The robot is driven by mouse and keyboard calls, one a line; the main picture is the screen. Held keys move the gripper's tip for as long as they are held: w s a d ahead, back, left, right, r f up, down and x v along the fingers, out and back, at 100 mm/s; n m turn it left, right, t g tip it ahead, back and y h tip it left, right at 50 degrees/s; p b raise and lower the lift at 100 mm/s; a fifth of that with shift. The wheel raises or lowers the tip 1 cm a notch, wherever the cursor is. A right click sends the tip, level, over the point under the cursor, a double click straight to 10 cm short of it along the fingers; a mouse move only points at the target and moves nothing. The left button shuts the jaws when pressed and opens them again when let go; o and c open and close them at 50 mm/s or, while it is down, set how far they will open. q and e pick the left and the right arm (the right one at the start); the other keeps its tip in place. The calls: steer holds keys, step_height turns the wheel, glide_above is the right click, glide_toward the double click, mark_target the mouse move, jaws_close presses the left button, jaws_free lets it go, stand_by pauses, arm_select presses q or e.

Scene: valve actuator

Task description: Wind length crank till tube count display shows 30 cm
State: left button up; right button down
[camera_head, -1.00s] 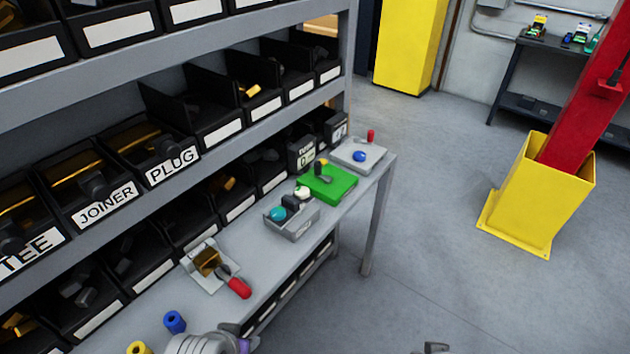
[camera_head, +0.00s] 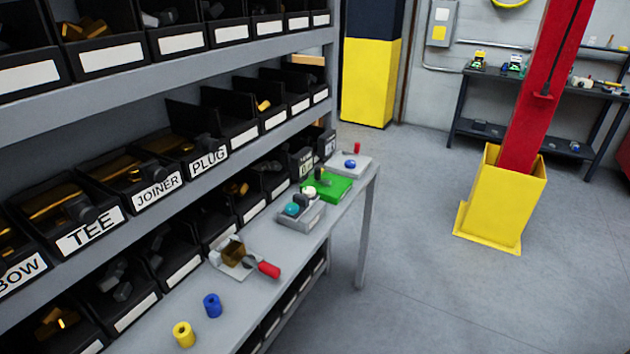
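At the far end of the grey bench, a light grey plate (camera_head: 362,168) carries a blue knob (camera_head: 350,164) and a small upright red handle (camera_head: 357,148). This may be the length crank, but it is too small to be sure. Two dark display boxes stand behind the bench devices: a nearer one (camera_head: 304,163) with a pale panel that seems to read 0, and a farther one (camera_head: 327,145) whose reading is illegible. I cannot tell which is the tube count display. Neither of my grippers is in view.
A green block (camera_head: 335,188), a grey box with a teal knob (camera_head: 304,218) and a red-handled fixture (camera_head: 267,269) line the bench. Blue (camera_head: 212,305) and yellow (camera_head: 183,334) cylinders lie nearer. A yellow column base (camera_head: 502,205) stands right; floor between is clear.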

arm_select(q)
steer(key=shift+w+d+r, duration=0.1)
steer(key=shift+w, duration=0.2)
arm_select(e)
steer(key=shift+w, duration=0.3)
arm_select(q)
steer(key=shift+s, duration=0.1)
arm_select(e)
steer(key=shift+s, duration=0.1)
